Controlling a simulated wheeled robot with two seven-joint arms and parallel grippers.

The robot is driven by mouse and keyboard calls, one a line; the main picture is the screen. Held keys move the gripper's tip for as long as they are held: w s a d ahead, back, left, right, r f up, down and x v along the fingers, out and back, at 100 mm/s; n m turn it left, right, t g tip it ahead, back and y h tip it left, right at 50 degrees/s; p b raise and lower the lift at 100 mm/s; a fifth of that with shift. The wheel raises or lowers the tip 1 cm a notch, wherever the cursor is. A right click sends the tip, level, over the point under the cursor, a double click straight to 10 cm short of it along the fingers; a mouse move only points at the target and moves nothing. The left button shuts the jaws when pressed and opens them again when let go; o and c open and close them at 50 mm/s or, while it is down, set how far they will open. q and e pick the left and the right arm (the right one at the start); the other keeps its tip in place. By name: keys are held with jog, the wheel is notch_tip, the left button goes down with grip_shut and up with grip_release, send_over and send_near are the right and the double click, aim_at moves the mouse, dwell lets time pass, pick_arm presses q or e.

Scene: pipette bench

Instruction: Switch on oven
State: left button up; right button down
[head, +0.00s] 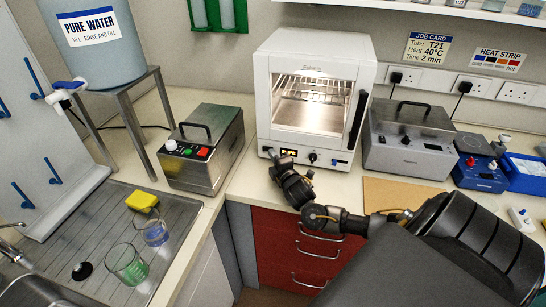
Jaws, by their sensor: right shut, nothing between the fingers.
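The oven (366,75) is a white box with a glass door and a black door handle at its right side. The door is shut and the chamber behind the glass looks brightly lit, with a wire rack inside. Its lower front panel has a small glowing display (289,152), a black knob (313,158) and a small blue mark to the right. My right gripper (277,163) is shut and empty, close in front of the panel's lower left part. It hides some of the panel there, so I cannot tell whether it touches. My left gripper is not in view.
A steel box with red and green buttons (215,155) stands left of the oven. A grey lidded bath (408,140) stands right of it, beside blue equipment (480,172). A sink drainer (75,235) with glass beakers is at lower left. Red drawers (275,240) are below.

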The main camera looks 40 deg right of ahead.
jog(key=shift+s+a+r+p, duration=0.1)
jog(key=shift+s+a+p, duration=0.1)
jog(key=shift+a+p, duration=0.2)
jog(key=shift+s+a+r+p, duration=0.2)
jog(key=shift+s+a+p, duration=0.8)
jog(key=shift+a+p, duration=0.2)
jog(key=shift+s+f+b, duration=0.25)
jog(key=shift+s+b, duration=0.2)
jog(key=shift+s, duration=0.2)
jog(key=shift+s+f+b, duration=0.2)
jog(key=shift+s+b, duration=0.25)
jog(key=shift+s, duration=0.15)
jog(key=s+b, duration=0.1)
jog(key=s, duration=0.5)
jog(key=shift+s+a, duration=0.1)
jog(key=shift+s, duration=0.3)
jog(key=shift+s+r, duration=0.25)
jog(key=shift+s, duration=0.25)
jog(key=shift+w, duration=0.1)
jog(key=shift+f, duration=0.1)
